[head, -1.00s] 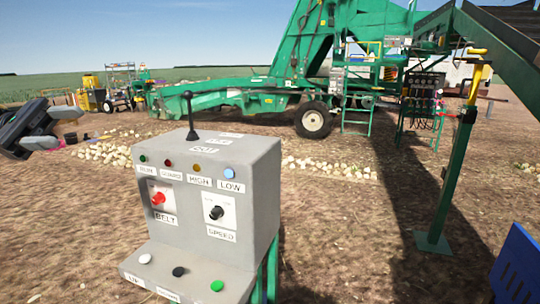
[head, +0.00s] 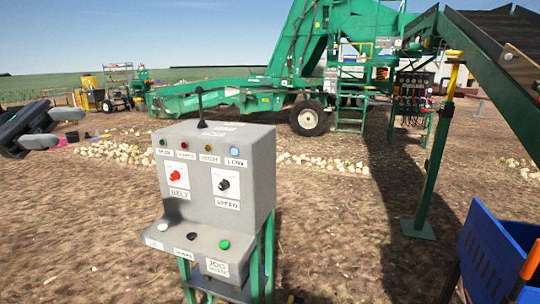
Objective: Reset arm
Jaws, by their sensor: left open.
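My left gripper (head: 62,128) comes in at the left edge of the head view. Its two grey fingers are apart with nothing between them. It hangs in the air to the left of the grey control box (head: 215,170), clear of it. The box carries a red belt knob (head: 175,175), a black speed knob (head: 224,185), an upright black lever (head: 200,108) on top and white, black and green buttons on its lower ledge. My right gripper is not in view.
A large green elevator machine (head: 270,88) stands behind the box. A green support post (head: 435,160) rises at the right. A blue crate (head: 490,250) is at the lower right. Several onions (head: 120,152) lie in a row on the bare ground.

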